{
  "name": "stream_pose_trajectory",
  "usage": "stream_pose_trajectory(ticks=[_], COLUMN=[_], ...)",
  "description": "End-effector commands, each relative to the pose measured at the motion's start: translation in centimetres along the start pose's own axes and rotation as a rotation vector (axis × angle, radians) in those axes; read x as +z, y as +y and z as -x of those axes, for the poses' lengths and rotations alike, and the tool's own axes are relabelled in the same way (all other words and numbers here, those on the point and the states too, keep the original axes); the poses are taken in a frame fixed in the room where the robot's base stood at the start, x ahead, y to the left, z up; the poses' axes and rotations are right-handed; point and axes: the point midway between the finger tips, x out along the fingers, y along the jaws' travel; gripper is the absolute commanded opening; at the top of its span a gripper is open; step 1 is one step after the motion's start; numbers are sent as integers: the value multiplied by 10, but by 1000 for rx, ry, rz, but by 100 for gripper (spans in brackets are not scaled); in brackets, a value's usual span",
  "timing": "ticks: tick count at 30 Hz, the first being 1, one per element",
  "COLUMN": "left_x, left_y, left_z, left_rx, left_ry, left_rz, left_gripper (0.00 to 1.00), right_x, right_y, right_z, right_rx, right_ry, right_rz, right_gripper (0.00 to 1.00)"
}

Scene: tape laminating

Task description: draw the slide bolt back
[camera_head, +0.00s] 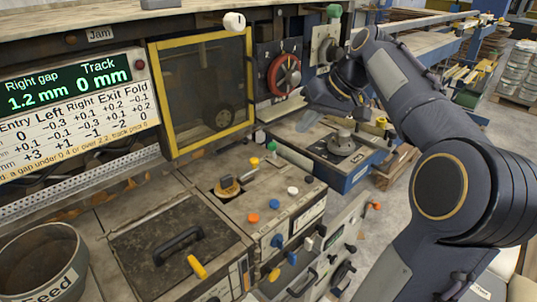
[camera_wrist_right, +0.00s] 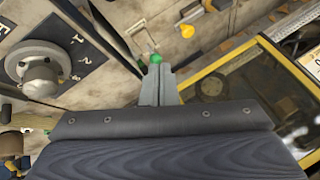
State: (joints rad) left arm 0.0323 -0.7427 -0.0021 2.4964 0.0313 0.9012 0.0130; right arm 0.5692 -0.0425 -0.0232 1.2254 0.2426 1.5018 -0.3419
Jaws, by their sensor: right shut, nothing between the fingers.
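My right gripper (camera_head: 307,122) comes in from the right in the head view, pointing down and left above the machine. Its narrow grey fingers (camera_wrist_right: 158,84) are shut with nothing between them. A green knob (camera_wrist_right: 155,58) shows just beyond the fingertips in the wrist view; I cannot tell whether they touch. It seems to be the green knob (camera_head: 271,147) at the back of the console in the head view. No part is clearly recognisable as the slide bolt, so I cannot tell its position. My left gripper is not in view.
A yellow-framed guard window (camera_head: 160,100) stands left of the gripper, with a red handwheel (camera_head: 284,75) beside it. A round grey knob (camera_head: 342,141) stands on a blue cabinet to the right. The console (camera_head: 235,205) carries several coloured knobs and a lever.

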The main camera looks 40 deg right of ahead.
Motion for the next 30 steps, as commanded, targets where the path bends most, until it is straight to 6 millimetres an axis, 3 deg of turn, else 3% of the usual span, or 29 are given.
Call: stream_pose_trajectory(ticks=[14,21,30], left_x=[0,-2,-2], left_y=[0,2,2], left_z=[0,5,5], left_rx=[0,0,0], left_ry=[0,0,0], left_rz=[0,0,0], left_gripper=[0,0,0], right_x=[2,4,4], right_y=[-3,-29,-33], right_z=[-95,-111,-115], right_rx=[-1,0,1], right_ry=[-8,-5,-4], right_rz=[1,2,-1], right_gripper=[0,0,0])
